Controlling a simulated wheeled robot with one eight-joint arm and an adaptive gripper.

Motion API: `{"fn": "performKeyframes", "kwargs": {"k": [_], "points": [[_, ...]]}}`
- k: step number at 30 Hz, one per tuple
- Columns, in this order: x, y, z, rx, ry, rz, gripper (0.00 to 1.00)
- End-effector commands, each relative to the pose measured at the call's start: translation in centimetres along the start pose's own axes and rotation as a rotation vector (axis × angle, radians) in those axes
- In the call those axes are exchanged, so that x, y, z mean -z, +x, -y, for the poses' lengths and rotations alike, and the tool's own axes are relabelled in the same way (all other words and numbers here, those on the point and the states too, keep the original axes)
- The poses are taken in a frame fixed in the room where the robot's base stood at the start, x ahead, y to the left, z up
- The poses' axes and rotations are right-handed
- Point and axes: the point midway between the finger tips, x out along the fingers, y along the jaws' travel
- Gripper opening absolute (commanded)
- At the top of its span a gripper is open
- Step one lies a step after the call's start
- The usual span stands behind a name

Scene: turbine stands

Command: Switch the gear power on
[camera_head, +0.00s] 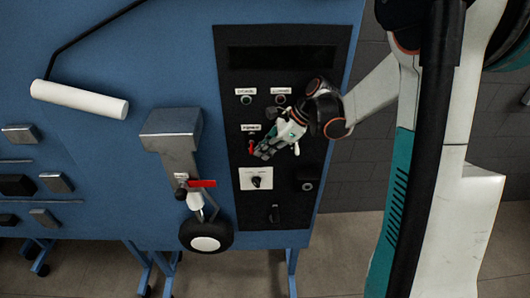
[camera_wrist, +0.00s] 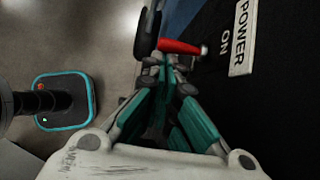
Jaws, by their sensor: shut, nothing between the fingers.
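A black control panel (camera_head: 232,107) is set on a blue wall. On it, a small red lever (camera_head: 251,147) sits under a white label (camera_head: 251,128). In the wrist view, the label (camera_wrist: 241,37) reads POWER ON, and the red lever (camera_wrist: 180,47) points away from it, down the panel, from a metal pivot. My gripper (camera_head: 263,152) is at the panel, just right of the lever. In the wrist view, my gripper (camera_wrist: 168,66) is shut and empty, its fingertips close beside the lever. I cannot tell whether they touch it.
Two labelled buttons (camera_head: 246,99) sit above the lever. A white plate with a black knob (camera_head: 257,181) and another black knob (camera_head: 274,214) sit below. Left of the panel hangs a landing-gear leg (camera_head: 174,138) with a wheel (camera_head: 206,236) and red part.

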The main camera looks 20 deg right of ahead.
Motion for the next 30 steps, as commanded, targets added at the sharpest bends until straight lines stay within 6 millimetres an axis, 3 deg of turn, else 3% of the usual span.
{"fn": "performKeyframes", "kwargs": {"k": [30], "points": [[-0.52,-0.66,0.10,0.000,-0.001,0.000,0.00]]}}
